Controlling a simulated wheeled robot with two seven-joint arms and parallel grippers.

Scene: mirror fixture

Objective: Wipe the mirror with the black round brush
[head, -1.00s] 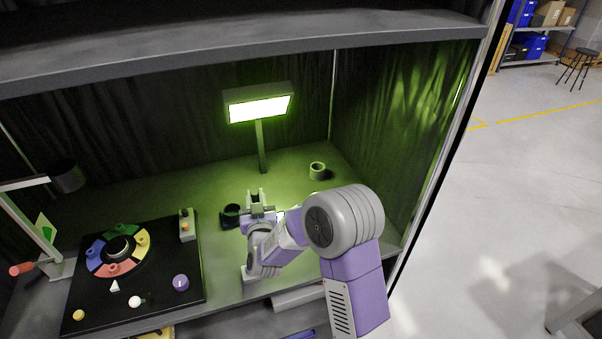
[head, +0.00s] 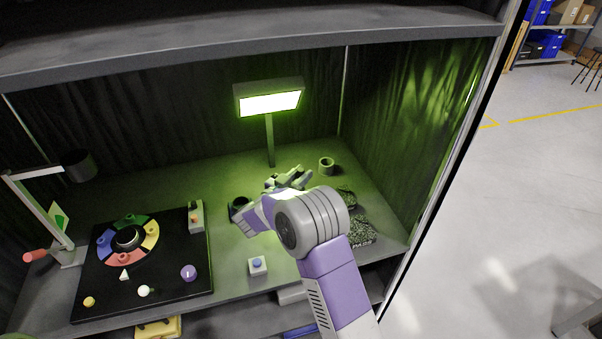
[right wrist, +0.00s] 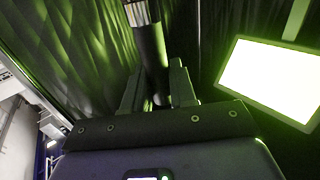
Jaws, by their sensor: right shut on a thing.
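My right gripper (head: 290,180) is over the back middle of the bench, in front of the lit panel's post. In the right wrist view the right gripper (right wrist: 157,90) is shut on a black round-handled brush (right wrist: 152,48), which stands up between the fingers with a pale striped end at the top. In the head view the brush cannot be told apart from the gripper. No surface clearly reads as a mirror; a bright white panel (head: 269,104) on a post also shows in the right wrist view (right wrist: 270,80). My left gripper is not in view.
A black cup (head: 238,206) and a grey cup (head: 326,165) stand near the right gripper. Rough dark pads (head: 360,232) lie at right. A blue-button box (head: 257,266) is at the front. A black board (head: 180,300) with coloured parts and a red-handled stand (head: 66,253) are at left.

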